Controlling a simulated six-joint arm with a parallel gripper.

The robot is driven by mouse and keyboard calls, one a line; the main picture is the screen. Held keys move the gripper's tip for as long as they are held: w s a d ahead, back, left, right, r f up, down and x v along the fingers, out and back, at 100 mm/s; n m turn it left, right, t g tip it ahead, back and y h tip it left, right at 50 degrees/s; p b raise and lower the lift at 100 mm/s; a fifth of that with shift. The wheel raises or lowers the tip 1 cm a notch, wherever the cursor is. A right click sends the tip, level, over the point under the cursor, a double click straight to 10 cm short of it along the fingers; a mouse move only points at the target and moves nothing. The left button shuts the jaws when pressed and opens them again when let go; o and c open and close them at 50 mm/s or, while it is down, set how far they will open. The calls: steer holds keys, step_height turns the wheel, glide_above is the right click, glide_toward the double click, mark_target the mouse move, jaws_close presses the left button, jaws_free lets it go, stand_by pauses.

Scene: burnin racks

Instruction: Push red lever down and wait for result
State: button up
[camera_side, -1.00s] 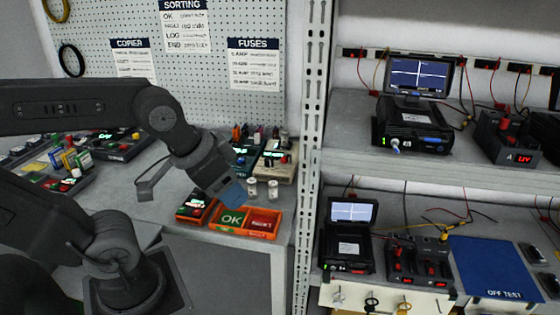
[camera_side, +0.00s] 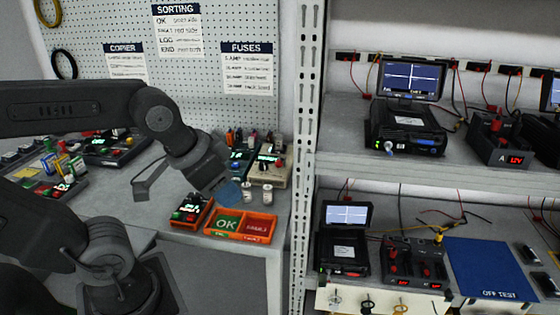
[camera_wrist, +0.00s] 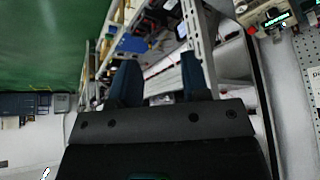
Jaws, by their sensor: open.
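My gripper (camera_side: 229,192) is open and empty, pointing down and right above the orange tray with OK and FAULT sections. In the wrist view its two dark blue fingers (camera_wrist: 158,78) stand apart with nothing between them. No red lever can be told for certain. Small red parts show on the orange-edged box (camera_side: 190,210) left of the tray, and on the beige tester (camera_side: 270,172) behind the gripper. These parts are too small to tell lever from knob. The gripper appears apart from both devices.
The orange tray (camera_side: 240,238) lies near the bench's front edge. Two small white cylinders (camera_side: 256,193) stand behind it. A metal shelf post (camera_side: 304,150) rises to the right. The shelves beyond hold scopes, power units and a blue mat (camera_side: 488,268). More devices crowd the bench at left.

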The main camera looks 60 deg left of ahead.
steer(key=w+a+r+m, duration=0.1)
steer(key=w+a+r, duration=0.1)
steer(key=w, duration=0.1)
steer(key=w+a+r+m, duration=0.1)
steer(key=w+a+m, duration=0.1)
steer(key=w, duration=0.2)
steer(key=w+a+r+m+y, duration=0.1)
steer(key=w+a+r+m, duration=0.1)
steer(key=w+a, duration=0.1)
steer(key=shift+w+r, duration=0.35)
steer(key=shift+w, duration=0.15)
steer(key=c, duration=0.7)
steer(key=w+a+m, duration=0.1)
steer(key=w+a, duration=0.1)
steer(key=w+a+m, duration=0.1)
steer(key=w+a, duration=0.1)
steer(key=w+a+r+m+g, duration=0.1)
steer(key=w+a+m, duration=0.1)
steer(key=w, duration=0.1)
steer(key=shift+a+y, duration=0.3)
steer(key=shift+a, duration=0.05)
jaws_close()
steer(key=m+g, duration=0.3)
steer(key=g, duration=0.2)
glide_above(280, 161)
step_height(280, 161, down, 14)
steer(key=shift+w+d+f, duration=0.1)
steer(key=shift+w+d, duration=0.2)
steer(key=shift+d, duration=0.15)
steer(key=shift+f, duration=0.1)
